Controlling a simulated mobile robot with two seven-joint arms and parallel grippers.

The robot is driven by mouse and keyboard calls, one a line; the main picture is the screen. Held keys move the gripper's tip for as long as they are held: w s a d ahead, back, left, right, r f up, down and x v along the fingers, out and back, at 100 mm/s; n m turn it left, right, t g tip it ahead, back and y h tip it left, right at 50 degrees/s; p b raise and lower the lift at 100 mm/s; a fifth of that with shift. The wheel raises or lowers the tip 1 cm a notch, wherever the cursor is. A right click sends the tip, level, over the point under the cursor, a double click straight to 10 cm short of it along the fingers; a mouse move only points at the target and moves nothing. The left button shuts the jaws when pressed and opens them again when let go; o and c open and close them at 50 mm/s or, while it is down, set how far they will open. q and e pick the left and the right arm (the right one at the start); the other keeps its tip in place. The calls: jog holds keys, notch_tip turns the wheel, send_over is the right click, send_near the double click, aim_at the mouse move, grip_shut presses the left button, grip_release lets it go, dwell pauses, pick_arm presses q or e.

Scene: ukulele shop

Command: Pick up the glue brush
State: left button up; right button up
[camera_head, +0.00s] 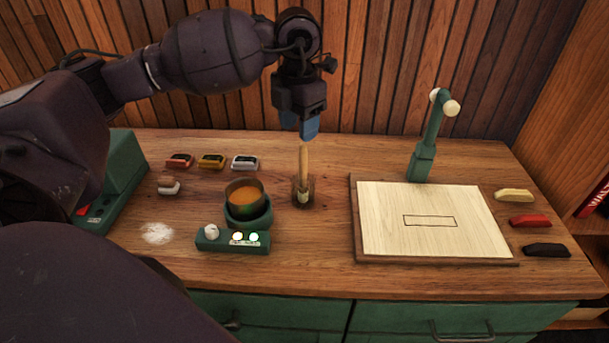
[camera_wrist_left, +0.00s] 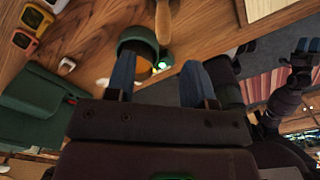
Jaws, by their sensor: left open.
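The glue brush (camera_head: 303,165) stands upright in a small wooden holder (camera_head: 303,192) on the bench, handle up. Its bristle end is hidden in the holder. My left gripper (camera_head: 310,128) is above the handle, pointing down, with blue fingers. In the left wrist view its fingers (camera_wrist_left: 159,82) are apart with nothing between them, and the brush handle (camera_wrist_left: 163,22) lies beyond the fingertips. My right gripper (camera_wrist_left: 307,45) shows small at the right of that view; its opening is too small to judge.
A glue pot (camera_head: 246,196) with amber glue sits left of the brush, behind a green control box (camera_head: 232,240). A board (camera_head: 434,240) and green lamp-like stand (camera_head: 428,140) are to the right. Small coloured blocks (camera_head: 211,161) lie behind. A slatted wall closes the back.

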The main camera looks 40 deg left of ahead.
aim_at(301, 145)
pick_arm(q)
notch_tip(301, 145, down, 2)
jog(key=shift+f, duration=0.25)
jog(key=shift+w+d+f, duration=0.1)
jog(key=shift+w+f, duration=0.05)
jog(key=shift+f, duration=0.45)
jog(key=f, duration=0.3)
jog(key=shift+w+d+f, duration=0.1)
jog(key=shift+w+f, duration=0.05)
jog(key=shift+w, duration=0.05)
jog(key=shift+f, duration=0.45)
jog(key=shift+c, duration=0.6)
jog(key=c, duration=0.5)
grip_shut()
pick_arm(e)
jog(key=shift+w+r, duration=0.1)
